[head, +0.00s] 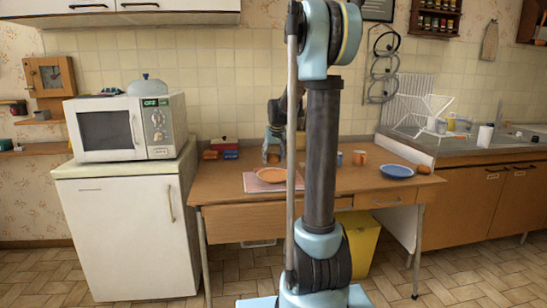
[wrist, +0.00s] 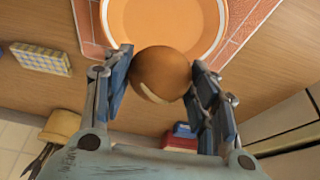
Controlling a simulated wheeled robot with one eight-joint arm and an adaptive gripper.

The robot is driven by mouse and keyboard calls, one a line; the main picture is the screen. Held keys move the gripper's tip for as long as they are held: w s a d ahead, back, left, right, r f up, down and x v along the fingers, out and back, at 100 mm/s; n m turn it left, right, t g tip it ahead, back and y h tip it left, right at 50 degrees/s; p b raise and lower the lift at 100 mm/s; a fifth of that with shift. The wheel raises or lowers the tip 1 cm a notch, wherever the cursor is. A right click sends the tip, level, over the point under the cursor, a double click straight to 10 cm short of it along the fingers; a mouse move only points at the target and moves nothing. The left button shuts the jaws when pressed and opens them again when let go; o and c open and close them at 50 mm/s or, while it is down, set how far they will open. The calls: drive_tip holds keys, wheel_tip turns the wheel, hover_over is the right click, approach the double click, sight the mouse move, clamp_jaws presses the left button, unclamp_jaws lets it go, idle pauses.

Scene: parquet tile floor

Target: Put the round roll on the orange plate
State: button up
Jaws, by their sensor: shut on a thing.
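The round brown roll (wrist: 160,72) is between the fingers of my gripper (wrist: 160,82) in the wrist view. The gripper is shut on it. The orange plate (wrist: 128,18) lies beyond the roll at the top of that view, and the roll covers part of its near rim. In the head view the orange plate (head: 271,175) sits on a pinkish mat on the wooden table. My gripper (head: 273,157) is there just behind and above the plate. The gap between roll and plate cannot be judged.
A blue plate (head: 397,171) and a brown rounded item (head: 424,169) stand at the table's right. An orange mug (head: 359,157) is behind them. Red and blue boxes (wrist: 184,136) are near the gripper. My arm hides the table's middle in the head view.

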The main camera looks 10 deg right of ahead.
sight(274, 162)
drive_tip(key=f, duration=0.4)
drive_tip(key=shift+d+f, duration=0.1)
drive_tip(key=shift+d, duration=0.15)
drive_tip(key=shift+f, duration=0.8)
drive_tip(key=shift+f, duration=0.25)
drive_tip(key=o, duration=1.1)
drive_tip(key=shift+r, duration=0.1)
drive_tip(key=shift+r, duration=1.35)
drive_tip(key=shift+r, duration=0.1)
drive_tip(key=shift+r, duration=1.9)
